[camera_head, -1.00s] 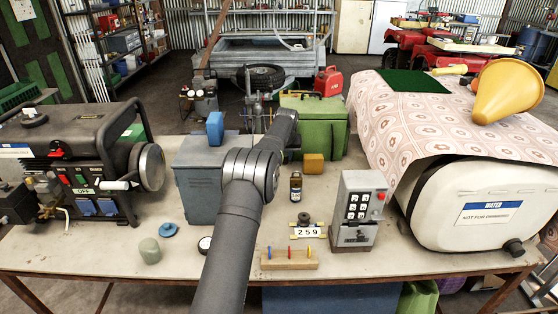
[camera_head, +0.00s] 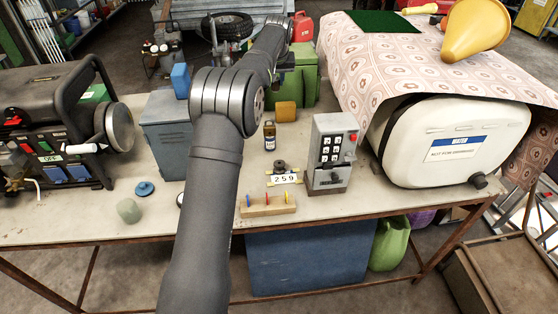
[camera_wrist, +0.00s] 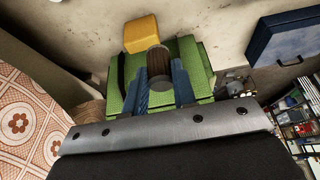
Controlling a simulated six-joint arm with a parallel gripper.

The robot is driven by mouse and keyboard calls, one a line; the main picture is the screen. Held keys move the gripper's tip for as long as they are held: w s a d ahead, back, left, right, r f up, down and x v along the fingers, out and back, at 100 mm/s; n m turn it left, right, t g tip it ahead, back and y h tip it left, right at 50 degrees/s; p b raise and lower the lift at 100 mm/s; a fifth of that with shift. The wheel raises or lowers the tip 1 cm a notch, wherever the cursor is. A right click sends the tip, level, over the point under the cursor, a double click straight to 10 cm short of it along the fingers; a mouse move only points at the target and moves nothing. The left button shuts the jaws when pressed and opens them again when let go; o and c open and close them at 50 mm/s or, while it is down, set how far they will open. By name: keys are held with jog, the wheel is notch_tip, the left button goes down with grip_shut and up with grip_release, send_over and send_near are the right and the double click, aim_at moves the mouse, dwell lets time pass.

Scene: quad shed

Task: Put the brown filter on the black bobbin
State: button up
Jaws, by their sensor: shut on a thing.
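My gripper (camera_wrist: 160,84) is shut on the brown filter (camera_wrist: 158,60), a ribbed brown cylinder between its two blue fingers in the wrist view. The filter is held above the green box (camera_wrist: 195,68). In the head view my gripper (camera_head: 284,64) is at the far side of the bench by the green box (camera_head: 305,80); its fingertips and the filter are hard to make out there. A small dark spool-like thing, likely the black bobbin (camera_head: 280,165), stands on the bench behind the 259 number plate (camera_head: 285,179). Nothing is seen on top of it.
Near the bobbin are a brown bottle (camera_head: 269,137), a grey keypad box (camera_head: 331,155), a wooden peg rack (camera_head: 267,206) and a yellow block (camera_head: 286,111). A blue-grey cabinet (camera_head: 165,135) stands left. A white water tank (camera_head: 450,142) stands right.

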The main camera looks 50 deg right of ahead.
jog(key=shift+s+a+r, duration=0.2)
jog(key=shift+s+a, duration=0.3)
jog(key=shift+s, duration=0.1)
jog(key=m, duration=0.2)
send_over(280, 161)
jog(key=a, duration=0.1)
jog(key=s+a+f, duration=0.1)
jog(key=shift+g, duration=0.3)
notch_tip(280, 161, down, 10)
jog(key=shift+d+f, duration=0.15)
jog(key=shift+h, duration=0.3)
jog(key=shift+f, duration=2.15)
jog(key=shift+f, duration=0.15)
jog(key=o, duration=1)
jog(key=shift+c, duration=0.2)
